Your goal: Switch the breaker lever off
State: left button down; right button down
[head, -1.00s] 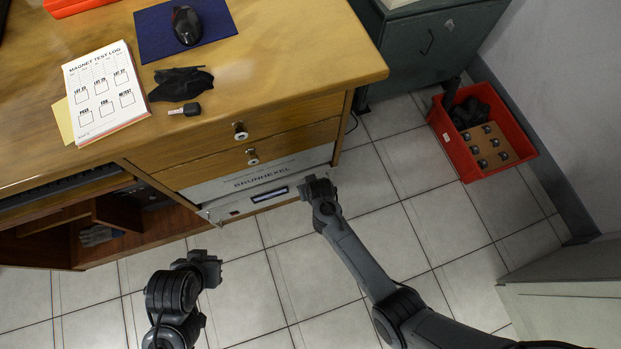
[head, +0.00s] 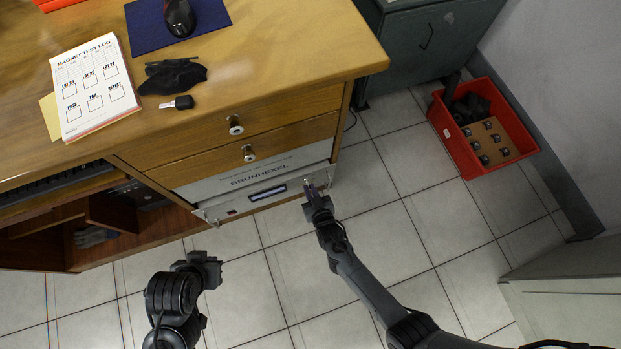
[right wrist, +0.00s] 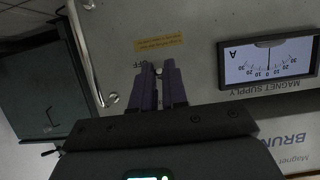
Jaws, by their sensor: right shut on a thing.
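The magnet supply (head: 262,188) is a pale grey unit with a dark display, under the desk drawers. In the right wrist view its front panel (right wrist: 190,28) appears upside down, with a meter (right wrist: 268,60) whose needle is near zero. My right gripper (head: 309,188) is at the panel's right end. In the right wrist view its purple fingers (right wrist: 159,82) are shut on the breaker lever (right wrist: 158,71). Only a small pale tip of the lever shows; the fingers hide the rest. A partly covered "OFF" mark is beside it. My left gripper (head: 208,268) hangs over the floor, away from the unit; its opening is unclear.
A metal rail handle (right wrist: 84,55) runs along the panel's edge near the fingers. A red crate (head: 455,140) stands right. The tiled floor between is clear.

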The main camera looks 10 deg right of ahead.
jog(key=shift+f+t, duration=0.45)
jog(key=shift+t, duration=0.55)
jog(key=c, duration=1.2)
grip_release()
jog(key=shift+w, duration=0.1)
jog(key=shift+o, duration=0.2)
jog(key=p+v, duration=0.5)
jog(key=v, duration=0.5)
jog(key=shift+s, duration=0.4)
jog(key=shift+d+p, duration=0.15)
jog(key=shift+p, duration=0.15)
